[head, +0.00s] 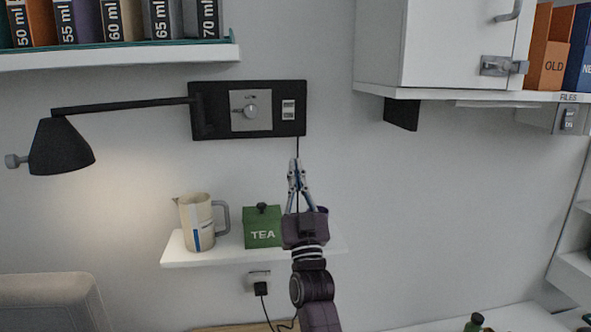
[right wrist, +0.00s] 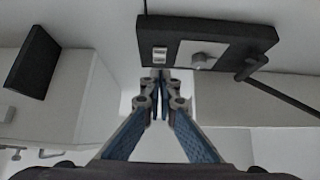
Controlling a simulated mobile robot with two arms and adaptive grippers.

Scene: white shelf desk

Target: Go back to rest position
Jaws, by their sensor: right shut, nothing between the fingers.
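My right gripper (head: 297,165) is raised in front of the wall, above the right part of the small white shelf, with its fingers pointing up. Its fingers are together and hold nothing; they also show in the right wrist view (right wrist: 160,78). The fingertips are below the black control panel (head: 247,109), which has a knob and a white switch. In the right wrist view the panel (right wrist: 208,45) is just beyond the fingertips. My left gripper is in neither view.
A pitcher (head: 197,222) and a green tea box (head: 262,228) stand on the small shelf (head: 180,257), left of my right arm. A black lamp (head: 62,146) reaches out at left. A white cabinet (head: 440,45) hangs at upper right. The wall between is clear.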

